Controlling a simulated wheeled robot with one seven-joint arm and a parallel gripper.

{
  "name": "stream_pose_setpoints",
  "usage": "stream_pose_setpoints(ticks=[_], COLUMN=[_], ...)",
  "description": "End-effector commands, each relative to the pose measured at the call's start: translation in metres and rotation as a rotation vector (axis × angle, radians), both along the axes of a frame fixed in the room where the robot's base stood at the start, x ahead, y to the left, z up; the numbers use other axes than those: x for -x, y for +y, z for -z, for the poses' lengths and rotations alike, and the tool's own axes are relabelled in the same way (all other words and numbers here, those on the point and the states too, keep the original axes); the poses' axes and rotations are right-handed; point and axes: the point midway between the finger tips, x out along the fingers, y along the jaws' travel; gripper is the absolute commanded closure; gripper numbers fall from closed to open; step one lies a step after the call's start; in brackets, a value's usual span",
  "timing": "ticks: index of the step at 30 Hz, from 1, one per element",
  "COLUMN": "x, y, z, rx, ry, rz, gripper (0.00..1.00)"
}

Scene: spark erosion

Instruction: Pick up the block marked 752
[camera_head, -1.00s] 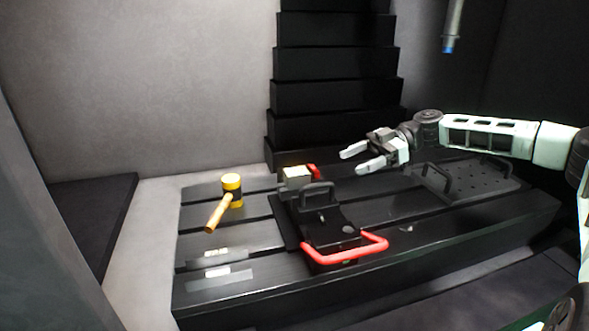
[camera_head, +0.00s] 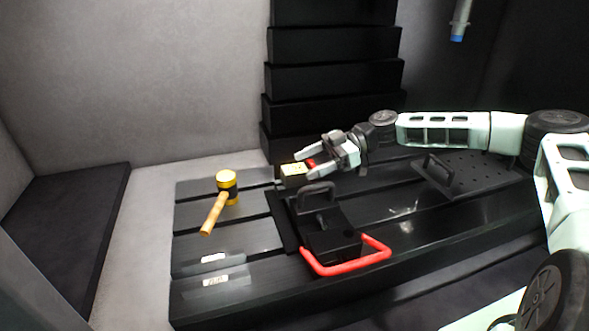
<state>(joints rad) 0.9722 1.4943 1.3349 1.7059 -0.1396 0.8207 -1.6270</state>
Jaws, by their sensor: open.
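A small block with a pale yellowish top (camera_head: 293,169) sits at the back of a black vise (camera_head: 325,222), with a red part against its right side. No number is legible on it. Two flat grey pieces with small white labels, one farther back (camera_head: 213,258) and one nearer the front edge (camera_head: 216,284), lie on the left of the bench; their print is too small to read. My gripper (camera_head: 314,156) is open and empty, its fingers pointing left. In the picture its fingertips are just right of the pale-topped block; contact cannot be told.
A yellow mallet (camera_head: 225,195) lies on the slotted black bench (camera_head: 250,235). The vise has a raised black handle (camera_head: 318,190) and a red bar handle (camera_head: 345,268). A perforated plate (camera_head: 475,178) is at right, with stepped black covers (camera_head: 333,80) behind.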

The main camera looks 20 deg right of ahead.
Motion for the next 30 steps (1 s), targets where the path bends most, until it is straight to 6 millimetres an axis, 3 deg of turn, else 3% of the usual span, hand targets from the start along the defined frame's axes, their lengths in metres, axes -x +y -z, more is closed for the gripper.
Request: stream_pose_setpoints(ticks=[7, 16, 25, 26, 30], x=[0.000, -0.002, -0.002, -0.002, -0.002], y=[0.018, 0.056, 0.060, 0.060, 0.060], z=[0.003, 0.014, 0.018, 0.018, 0.018], rx=[-0.001, -0.001, 0.000, 0.000, 0.000], ry=[0.000, 0.002, -0.001, -0.001, -0.001], rz=[-0.001, -0.002, 0.001, 0.001, 0.001], gripper=[0.34, 0.34, 0.34, 0.39, 0.78])
